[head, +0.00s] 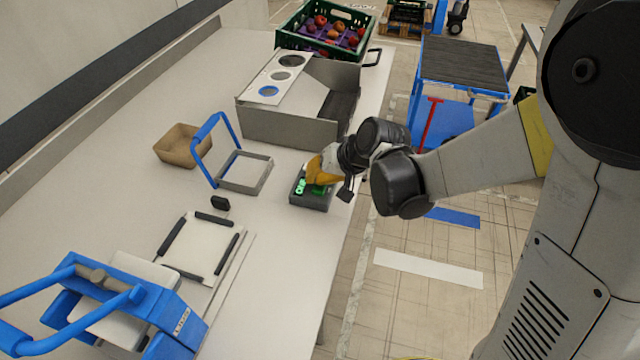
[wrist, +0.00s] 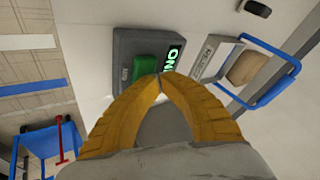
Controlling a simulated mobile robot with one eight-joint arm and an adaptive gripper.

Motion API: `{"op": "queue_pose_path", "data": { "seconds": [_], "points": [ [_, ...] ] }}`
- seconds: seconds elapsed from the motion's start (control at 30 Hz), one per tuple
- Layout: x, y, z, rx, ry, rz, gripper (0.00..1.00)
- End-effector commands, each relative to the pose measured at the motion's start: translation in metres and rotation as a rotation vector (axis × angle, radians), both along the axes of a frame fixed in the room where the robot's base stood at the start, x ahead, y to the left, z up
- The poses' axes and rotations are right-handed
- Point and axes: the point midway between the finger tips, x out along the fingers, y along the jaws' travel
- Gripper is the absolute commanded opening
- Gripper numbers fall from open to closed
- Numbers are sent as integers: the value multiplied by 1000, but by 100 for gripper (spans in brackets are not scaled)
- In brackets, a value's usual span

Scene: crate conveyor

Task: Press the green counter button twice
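The counter is a dark grey box (head: 312,203) near the right edge of the white table. It has a green button (head: 320,190) and a display with lit green characters (head: 300,186). In the wrist view the green button (wrist: 144,69) lies just ahead of and slightly left of the fingertips, beside the lit display (wrist: 172,56). My gripper (head: 311,181) has orange fingers and is over the box. In the wrist view my gripper's (wrist: 160,76) fingertips meet with nothing between them. The fingers partly cover the box, and I cannot tell whether they touch the button.
A blue-handled metal frame (head: 246,187) and a brown tray (head: 183,146) stand left of the counter. A grey bin with a holed top (head: 290,125) stands behind it. A green crate of fruit (head: 281,41) is at the far end.

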Motion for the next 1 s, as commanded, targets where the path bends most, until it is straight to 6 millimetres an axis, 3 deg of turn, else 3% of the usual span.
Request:
{"op": "queue_pose_path", "data": {
  "seconds": [0.53, 1.0],
  "points": [
    [0, 0, -2, 0, 0, 0, 0],
    [0, 0, 17, 0, 0, 0, 0]
  ]
}}
